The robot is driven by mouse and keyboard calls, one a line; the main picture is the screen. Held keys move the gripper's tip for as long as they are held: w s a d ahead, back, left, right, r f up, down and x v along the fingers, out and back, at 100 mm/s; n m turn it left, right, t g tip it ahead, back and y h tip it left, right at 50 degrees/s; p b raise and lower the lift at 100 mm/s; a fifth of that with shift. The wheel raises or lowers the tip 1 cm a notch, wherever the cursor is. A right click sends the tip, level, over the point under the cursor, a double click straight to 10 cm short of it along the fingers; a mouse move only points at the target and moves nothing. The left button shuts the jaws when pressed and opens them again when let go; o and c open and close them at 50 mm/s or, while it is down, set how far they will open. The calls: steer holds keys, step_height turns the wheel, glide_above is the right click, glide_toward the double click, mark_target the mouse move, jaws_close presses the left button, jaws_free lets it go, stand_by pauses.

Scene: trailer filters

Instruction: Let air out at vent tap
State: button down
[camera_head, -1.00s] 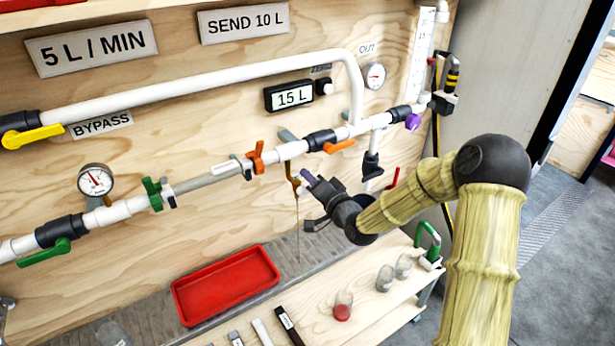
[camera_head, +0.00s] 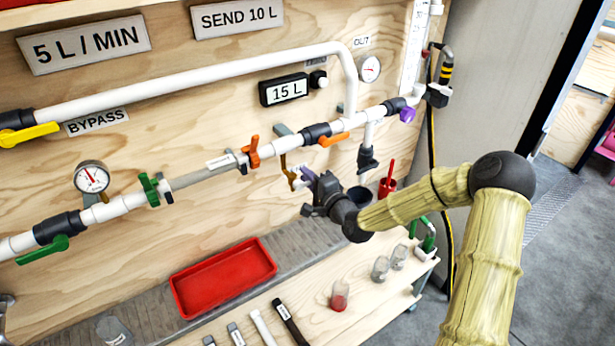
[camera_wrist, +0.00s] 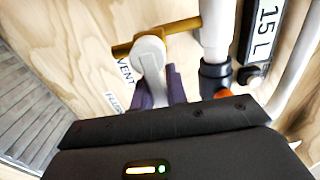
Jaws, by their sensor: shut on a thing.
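The brass vent tap (camera_head: 288,172) hangs below the white pipe in the head view. In the wrist view the brass tap body (camera_wrist: 180,28) is at the top, with the VENT label (camera_wrist: 125,72) left of it. Its pale grey lever (camera_wrist: 150,55) points down toward my gripper. My gripper (camera_head: 306,176) is at the tap, and its dark purple fingers (camera_wrist: 158,92) are shut on the lever, one on each side. In the head view the lever is mostly hidden by my gripper. No stream shows below the tap now.
A red tray (camera_head: 222,278) lies on the metal ledge below. Several glass jars, one with red content (camera_head: 339,296), stand on the wooden shelf at the front. The display (camera_head: 284,90) reads 15 L. An orange lever (camera_head: 333,139) is close above my gripper.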

steer(key=shift+f, duration=0.15)
steer(key=c, duration=1.4)
jaws_free()
steer(key=shift+d, duration=0.1)
steer(key=p+v, duration=0.2)
steer(key=v, duration=1.5)
steer(key=shift+s, duration=0.2)
